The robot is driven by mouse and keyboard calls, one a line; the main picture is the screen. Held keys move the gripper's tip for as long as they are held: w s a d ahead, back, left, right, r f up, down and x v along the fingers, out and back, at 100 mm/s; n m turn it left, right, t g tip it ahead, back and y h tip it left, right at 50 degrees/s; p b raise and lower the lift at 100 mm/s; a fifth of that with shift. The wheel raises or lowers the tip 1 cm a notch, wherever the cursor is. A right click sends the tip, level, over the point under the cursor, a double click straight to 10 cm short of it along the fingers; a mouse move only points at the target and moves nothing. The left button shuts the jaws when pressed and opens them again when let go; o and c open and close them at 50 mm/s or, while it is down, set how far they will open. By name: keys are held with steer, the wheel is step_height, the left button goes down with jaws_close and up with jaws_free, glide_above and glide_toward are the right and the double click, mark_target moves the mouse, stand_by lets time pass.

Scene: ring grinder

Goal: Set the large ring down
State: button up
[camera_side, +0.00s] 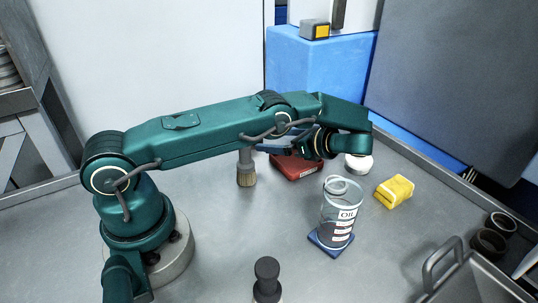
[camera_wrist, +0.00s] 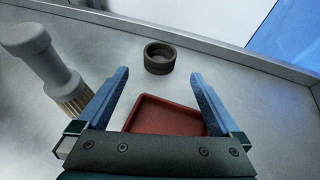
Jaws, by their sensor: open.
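A dark, thick-walled ring (camera_wrist: 160,58) lies flat on the grey metal table in the wrist view, just beyond my fingertips. My gripper (camera_wrist: 160,74) is open, with its two blue fingers apart and nothing between their tips. The ring is apart from both fingers. A red tray (camera_wrist: 165,115) lies below and between the fingers, partly hidden by the gripper body. In the side view the red tray (camera_side: 298,168) shows beneath my wrist. The ring by the tray is not visible there, and my arm may hide it.
A brush (camera_side: 246,172) stands left of the red tray. An oil container (camera_side: 338,215) on a blue mat, a yellow sponge (camera_side: 394,190) and a dark-handled tool (camera_side: 267,278) stand nearer the camera. Other dark rings (camera_side: 489,243) sit at the right edge.

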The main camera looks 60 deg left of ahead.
steer(key=shift+d+r, duration=0.15)
steer(key=shift+r, duration=0.2)
steer(key=s+d+r+n+t+h, duration=0.2)
steer(key=s+d+r+n+h, duration=0.15)
steer(key=r, duration=0.25)
steer(key=s+d+r+n+t+h, duration=0.2)
steer(key=d+r+n+h, duration=0.1)
steer(key=r+h, duration=0.15)
steer(key=s+d+r+n+t+h, duration=0.2)
steer(key=s+d+n+t+h, duration=0.2)
steer(key=s+d+n, duration=0.4)
steer(key=s+t, duration=0.1)
steer(key=s, duration=0.3)
steer(key=shift+s+d+t+h, duration=0.15)
steer(key=shift+d+t+h, duration=0.15)
steer(key=shift+d+h, duration=0.1)
